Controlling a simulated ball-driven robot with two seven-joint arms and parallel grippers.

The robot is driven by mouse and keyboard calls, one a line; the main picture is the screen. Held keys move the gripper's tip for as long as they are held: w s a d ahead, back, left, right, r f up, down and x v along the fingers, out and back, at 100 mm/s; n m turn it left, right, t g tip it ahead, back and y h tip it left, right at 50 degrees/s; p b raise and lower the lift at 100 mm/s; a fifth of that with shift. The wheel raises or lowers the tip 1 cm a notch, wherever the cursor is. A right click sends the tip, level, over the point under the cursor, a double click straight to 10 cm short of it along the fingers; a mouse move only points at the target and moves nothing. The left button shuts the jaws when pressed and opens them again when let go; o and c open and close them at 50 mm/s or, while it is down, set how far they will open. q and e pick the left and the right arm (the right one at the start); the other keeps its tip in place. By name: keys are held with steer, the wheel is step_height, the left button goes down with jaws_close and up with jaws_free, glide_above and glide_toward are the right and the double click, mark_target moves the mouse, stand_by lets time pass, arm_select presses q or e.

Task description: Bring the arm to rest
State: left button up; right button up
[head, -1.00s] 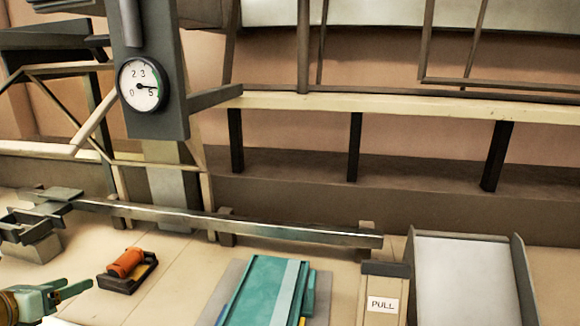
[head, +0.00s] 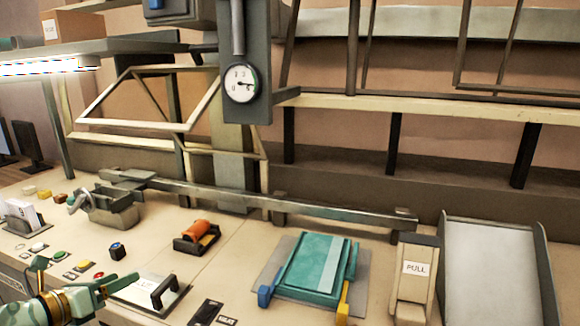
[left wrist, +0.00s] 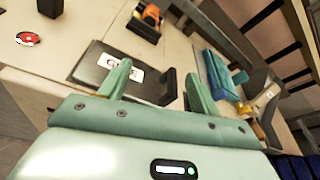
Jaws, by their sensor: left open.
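My left gripper (head: 112,284) shows at the lower left in the head view, above the workbench (head: 225,265). In the left wrist view its two green fingers (left wrist: 156,88) stand apart with nothing between them. Beyond the fingertips is a flat panel (left wrist: 100,62) with a dark upright handle and a white label. The same panel (head: 135,290) shows in the head view, just past the gripper. I cannot tell whether the fingers touch it. My right gripper does not show.
An orange cylinder (head: 198,230) sits in a dark holder. A teal block (head: 315,265) lies at centre right, beside a PULL box (head: 413,290) and a pale tray (head: 492,265). Several buttons (head: 60,254) lie at the left. A long metal rail (head: 340,215) runs along the back.

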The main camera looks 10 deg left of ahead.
arm_select(q)
steer(key=s+d+f+n+g+y, duration=0.4)
steer(key=s+d+f+n, duration=0.5)
steer(key=n, duration=0.4)
steer(key=s+d+f+n+g+y, duration=0.4)
steer(key=s+d+f+n, duration=0.5)
steer(key=n, duration=0.5)
steer(key=s+d+f+g+h, duration=0.2)
steer(key=s+f, duration=0.1)
steer(key=f, duration=0.8)
steer(key=s+d+f+g+h, duration=0.1)
steer(key=s+f, duration=0.1)
steer(key=f, duration=0.8)
steer(key=s+f+n+g+h, duration=0.1)
steer(key=s+f+n+g, duration=0.2)
steer(key=s+f, duration=1.4)
steer(key=s, duration=0.3)
steer(key=shift+s+d+f+h, duration=0.15)
steer(key=shift+s+d+h, duration=0.05)
steer(key=shift+s+h, duration=0.2)
